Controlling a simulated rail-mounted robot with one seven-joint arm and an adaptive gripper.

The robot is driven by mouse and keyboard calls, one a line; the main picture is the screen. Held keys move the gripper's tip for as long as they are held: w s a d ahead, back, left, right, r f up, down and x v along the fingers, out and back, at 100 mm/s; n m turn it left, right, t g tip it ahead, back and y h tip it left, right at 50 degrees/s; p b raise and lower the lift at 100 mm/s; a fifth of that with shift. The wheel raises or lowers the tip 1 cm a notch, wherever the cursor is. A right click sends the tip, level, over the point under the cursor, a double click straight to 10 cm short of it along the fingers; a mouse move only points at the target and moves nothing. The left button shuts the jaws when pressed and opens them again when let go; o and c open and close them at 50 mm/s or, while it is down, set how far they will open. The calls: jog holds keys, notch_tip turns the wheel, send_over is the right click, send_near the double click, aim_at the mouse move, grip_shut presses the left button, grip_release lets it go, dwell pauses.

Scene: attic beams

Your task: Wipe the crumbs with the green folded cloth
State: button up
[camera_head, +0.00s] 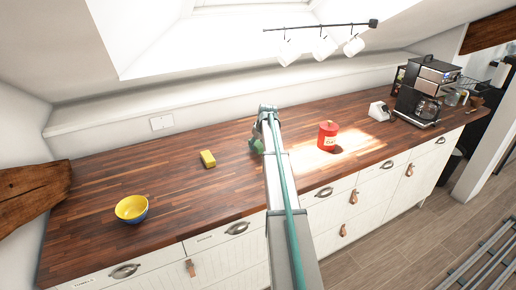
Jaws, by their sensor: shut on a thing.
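My arm reaches out over the wooden counter, and its links cover much of my gripper (260,138). The gripper is low over the counter, just left of the arm, and shut on the green folded cloth (257,147). Only a small part of the cloth shows, close to the counter; I cannot tell whether it touches the wood. I cannot make out any crumbs at this size, and the arm hides part of the counter.
A yellow sponge (208,158) lies left of the gripper, and a yellow-and-blue bowl (131,209) stands near the front left. A red canister (327,135) stands to the right. A small white device (379,111) and coffee machine (425,92) stand farther right.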

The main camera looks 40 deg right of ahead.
aim_at(257, 143)
jog(key=shift+r+p, duration=0.8)
jog(key=shift+r, duration=1.85)
